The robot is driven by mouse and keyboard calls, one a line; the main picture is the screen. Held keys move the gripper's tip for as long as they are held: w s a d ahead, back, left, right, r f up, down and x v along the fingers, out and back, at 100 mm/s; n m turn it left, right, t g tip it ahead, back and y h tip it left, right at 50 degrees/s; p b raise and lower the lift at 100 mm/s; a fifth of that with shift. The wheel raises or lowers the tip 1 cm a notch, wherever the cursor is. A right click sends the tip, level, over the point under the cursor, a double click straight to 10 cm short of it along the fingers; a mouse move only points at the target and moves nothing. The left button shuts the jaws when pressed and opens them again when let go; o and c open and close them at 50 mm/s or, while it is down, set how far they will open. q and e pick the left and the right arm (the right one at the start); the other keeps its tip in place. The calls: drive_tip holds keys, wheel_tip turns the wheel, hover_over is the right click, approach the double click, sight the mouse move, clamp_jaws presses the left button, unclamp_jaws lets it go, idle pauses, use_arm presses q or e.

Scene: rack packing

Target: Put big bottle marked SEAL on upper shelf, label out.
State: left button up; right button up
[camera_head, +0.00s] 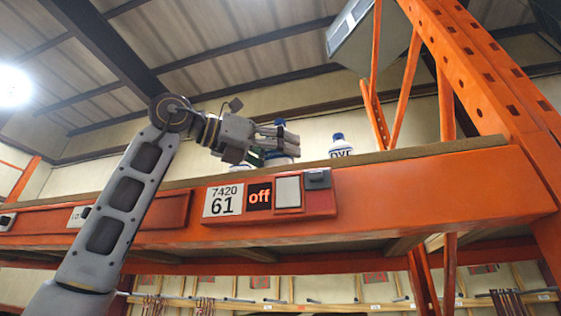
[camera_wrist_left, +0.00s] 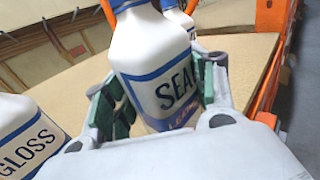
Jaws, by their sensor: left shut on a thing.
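The big white bottle marked SEAL (camera_wrist_left: 152,72) has blue bands and stands between the green-padded fingers of my left gripper (camera_head: 284,141) in the left wrist view. The gripper is shut on it, and its SEAL label faces the wrist camera. In the head view, the gripper hides most of the bottle; a blue cap (camera_head: 280,122) shows above the fingers. The gripper is above the front edge of the upper shelf (camera_head: 420,153). The bottle's base is hidden, so I cannot tell whether it touches the board. My right gripper is not in view.
A bottle marked DYE (camera_head: 341,149) stands on the shelf to the right. A bottle marked GLOSS (camera_wrist_left: 28,140) is close at left in the wrist view. The orange beam carries a display box (camera_head: 270,197) below the gripper. An orange upright (camera_head: 480,70) stands at right.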

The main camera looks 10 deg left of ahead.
use_arm(q)
drive_tip(key=shift+f+b, duration=0.35)
drive_tip(key=shift+f, duration=0.15)
idle(0.3)
drive_tip(key=o, duration=1.3)
drive_tip(key=shift+v, duration=6.1)
drive_tip(key=shift+d, duration=0.1)
drive_tip(key=shift+s+a+r+p, duration=0.1)
drive_tip(key=shift+s+p, duration=0.1)
drive_tip(key=shift+s, duration=2.3)
drive_tip(key=shift+s+a+r+p, duration=0.1)
drive_tip(key=shift+s+p, duration=0.05)
drive_tip(key=shift+s, duration=2.35)
